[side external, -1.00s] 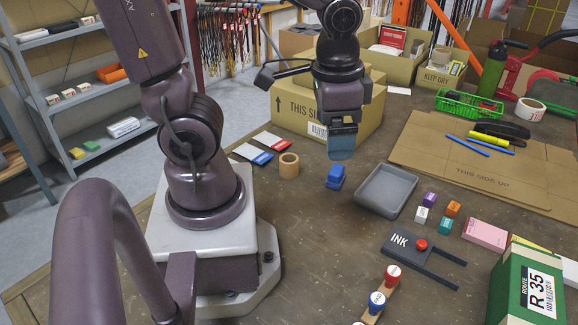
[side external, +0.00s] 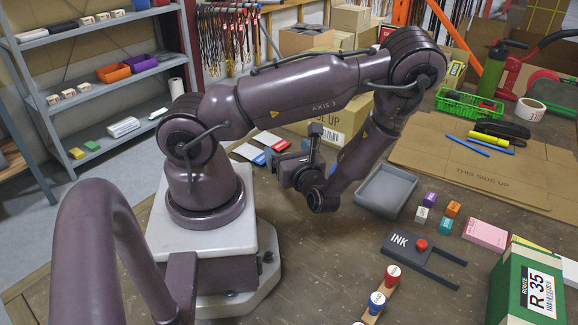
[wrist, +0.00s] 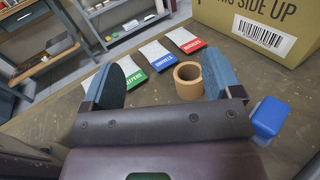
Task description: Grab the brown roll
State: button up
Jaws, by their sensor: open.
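The brown roll (wrist: 188,82) stands upright on the table in the wrist view, its round opening facing up. It lies between the lines of my two open fingers, nearer the right one and a little beyond the gripper's body. My gripper (wrist: 165,80) is open and empty, with blue-grey pads angled apart. In the side external view my arm hides the roll, and my gripper's fingers cannot be made out clearly there; only its wrist housing (side external: 300,172) shows low over the table.
Several labelled cards lie behind the roll, including a red one (wrist: 184,40). A blue block (wrist: 268,118) sits right of my right finger. A cardboard box (wrist: 262,28) stands at the back right. A grey tray (side external: 386,190) lies right of my arm.

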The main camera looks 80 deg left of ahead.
jog(key=f, duration=0.2)
jog(key=w+f+t, duration=0.1)
jog(key=f, duration=0.2)
jog(key=w+f+m+t, duration=0.1)
jog(key=f, duration=0.2)
jog(key=shift+a+y, duration=0.3)
jog(key=shift+a, duration=0.1)
jog(key=shift+a+r, duration=0.15)
jog(key=shift+a, duration=0.55)
jog(key=shift+s+a, duration=0.2)
jog(key=shift+a, duration=1.25)
jog(key=shift+s+a, duration=0.2)
jog(key=shift+a, duration=1.25)
jog(key=c, duration=1)
